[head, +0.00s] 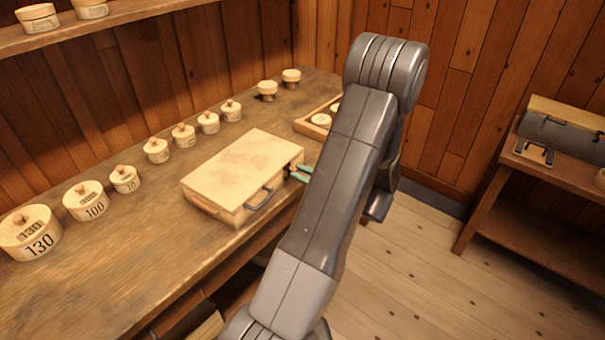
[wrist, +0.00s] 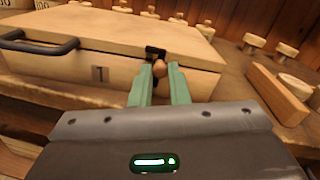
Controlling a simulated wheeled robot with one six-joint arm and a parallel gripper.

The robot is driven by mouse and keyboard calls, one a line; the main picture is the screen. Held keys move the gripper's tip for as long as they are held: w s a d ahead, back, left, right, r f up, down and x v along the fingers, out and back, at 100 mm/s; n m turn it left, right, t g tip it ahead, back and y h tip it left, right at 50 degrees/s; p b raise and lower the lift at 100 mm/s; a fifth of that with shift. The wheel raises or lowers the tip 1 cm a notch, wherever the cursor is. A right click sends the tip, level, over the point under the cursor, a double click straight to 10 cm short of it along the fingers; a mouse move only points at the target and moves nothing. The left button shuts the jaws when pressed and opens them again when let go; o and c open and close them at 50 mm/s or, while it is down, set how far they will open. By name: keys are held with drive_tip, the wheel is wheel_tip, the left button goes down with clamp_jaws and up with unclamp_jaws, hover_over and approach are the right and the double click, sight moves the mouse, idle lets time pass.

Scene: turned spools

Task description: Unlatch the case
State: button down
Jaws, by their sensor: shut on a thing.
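The case (head: 240,168) is a pale wooden box with its lid down, near the front edge of the workbench. In the head view my gripper (head: 298,174) is at the case's right front, partly hidden by my arm.
Several round lidded wooden pots, some numbered, such as one marked 130 (head: 30,232), line the bench (head: 130,255) behind and left of the case. A shallow wooden tray (head: 308,128) with round pieces stands to the right. A side table (head: 535,210) stands at far right.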

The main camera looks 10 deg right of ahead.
drive_tip(key=shift+w+d+f+m+p, duration=0.35)
drive_tip(key=shift+m+p, duration=0.5)
drive_tip(key=shift+m, duration=1)
drive_tip(key=shift+w+d+f+m+p, duration=0.1)
drive_tip(key=shift+f+m+p, duration=0.3)
drive_tip(key=shift+m+p, duration=0.95)
drive_tip(key=shift+w+d+f+m+p, duration=0.25)
drive_tip(key=shift+f+m+p, duration=0.15)
drive_tip(key=shift+m, duration=1.9)
drive_tip(key=c, duration=1.4)
unclamp_jaws()
